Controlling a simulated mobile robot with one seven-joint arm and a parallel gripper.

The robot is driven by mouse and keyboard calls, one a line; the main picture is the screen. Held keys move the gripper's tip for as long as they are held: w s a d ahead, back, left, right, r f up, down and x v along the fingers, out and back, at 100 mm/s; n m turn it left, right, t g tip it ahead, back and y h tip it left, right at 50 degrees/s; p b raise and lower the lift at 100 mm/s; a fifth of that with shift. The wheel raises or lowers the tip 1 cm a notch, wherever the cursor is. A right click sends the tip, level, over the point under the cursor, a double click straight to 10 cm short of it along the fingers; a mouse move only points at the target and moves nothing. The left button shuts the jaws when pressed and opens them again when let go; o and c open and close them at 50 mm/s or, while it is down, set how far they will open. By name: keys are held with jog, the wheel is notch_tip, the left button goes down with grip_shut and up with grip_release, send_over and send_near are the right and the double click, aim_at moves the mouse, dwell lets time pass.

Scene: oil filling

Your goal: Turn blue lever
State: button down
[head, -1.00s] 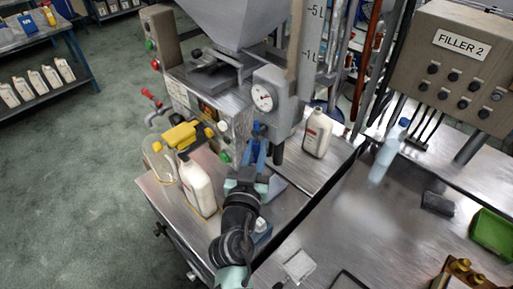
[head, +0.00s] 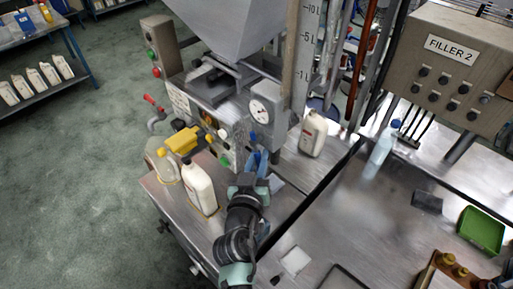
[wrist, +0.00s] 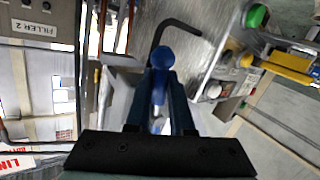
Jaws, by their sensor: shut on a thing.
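The blue lever shows in the wrist view as a round blue knob (wrist: 162,57) with a blue shaft running down between the fingers. My gripper (wrist: 165,85) is shut on it, one finger on each side. In the head view my gripper (head: 256,160) is at the front of the filling machine (head: 196,92), below the round gauge (head: 261,111). There the fingers largely hide the lever.
A white bottle (head: 199,188) stands left of my gripper, near a yellow part (head: 184,140). Another bottle (head: 313,134) stands behind right. The control box (head: 450,75), a pale blue bottle (head: 381,150) and a green tray (head: 482,231) are at right.

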dwell(0.3)
jog(key=c, duration=0.8)
grip_release()
jog(key=shift+s, duration=0.1)
jog(key=shift+b+v, duration=2.5)
jog(key=shift+v, duration=3.95)
jog(key=shift+c, duration=0.2)
